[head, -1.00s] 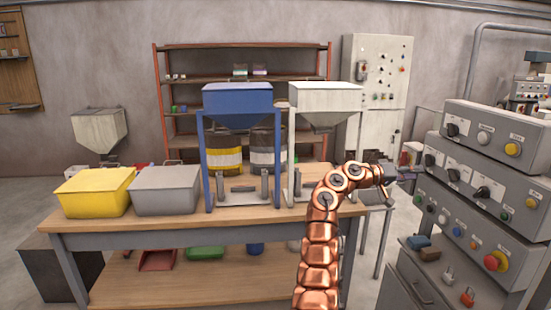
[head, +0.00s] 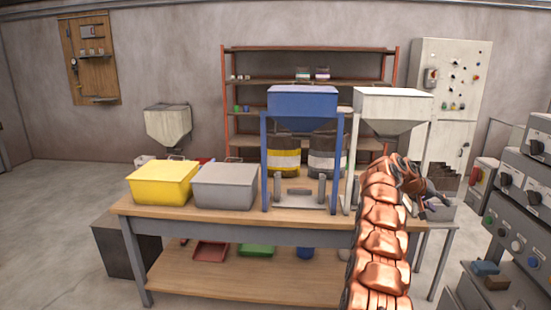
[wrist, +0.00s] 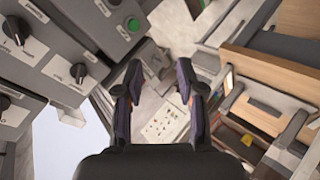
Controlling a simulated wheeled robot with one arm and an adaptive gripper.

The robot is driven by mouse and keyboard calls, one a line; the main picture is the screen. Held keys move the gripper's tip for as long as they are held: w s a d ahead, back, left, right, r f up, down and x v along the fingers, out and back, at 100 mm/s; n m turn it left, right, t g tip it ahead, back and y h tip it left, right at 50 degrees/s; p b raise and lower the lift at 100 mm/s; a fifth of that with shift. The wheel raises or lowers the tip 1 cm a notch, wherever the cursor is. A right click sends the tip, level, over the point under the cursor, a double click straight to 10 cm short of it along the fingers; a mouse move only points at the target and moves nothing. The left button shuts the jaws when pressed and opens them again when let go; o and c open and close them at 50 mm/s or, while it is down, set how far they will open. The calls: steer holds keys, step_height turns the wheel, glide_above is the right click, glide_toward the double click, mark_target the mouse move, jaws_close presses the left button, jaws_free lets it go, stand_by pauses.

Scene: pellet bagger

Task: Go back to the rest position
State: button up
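My copper arm reaches up at the right of the head view, in front of the table's right end. My gripper (wrist: 160,90) shows in the wrist view with its two dark fingers apart and nothing between them. In the head view the gripper (head: 424,208) is small and partly hidden by the arm, close to the table's right end. The wrist view looks tilted, with the control panel (wrist: 60,60) at its left and the wooden table (wrist: 265,70) at its right.
The table (head: 235,222) bears a yellow bin (head: 160,187), a grey bin (head: 225,187), a blue hopper (head: 302,105) and a white hopper (head: 393,108). Grey control boxes (head: 522,195) stand at the right. A red shelf (head: 225,95) is behind. Open floor (head: 60,210) lies at the left.

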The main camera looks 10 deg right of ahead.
steer(key=s+a+n+t+y, duration=0.2)
steer(key=a+n+y, duration=0.3)
steer(key=a, duration=1.9)
steer(key=s+a+r+y, duration=0.2)
steer(key=s+a+y, duration=0.1)
steer(key=s+a, duration=0.5)
steer(key=s+a+f+g+y, duration=0.1)
steer(key=s+a, duration=0.4)
steer(key=s, duration=0.8)
steer(key=s+a+f+n+g+y, duration=0.1)
steer(key=s+a+f, duration=0.3)
steer(key=s, duration=0.9)
steer(key=s+a+f+g, duration=0.2)
steer(key=s+a, duration=0.5)
steer(key=s, duration=0.6)
steer(key=shift+a+f+n+y, duration=0.3)
steer(key=shift+f+y, duration=0.05)
steer(key=shift+y, duration=0.05)
steer(key=shift+s+d, duration=0.1)
steer(key=shift+d, duration=0.05)
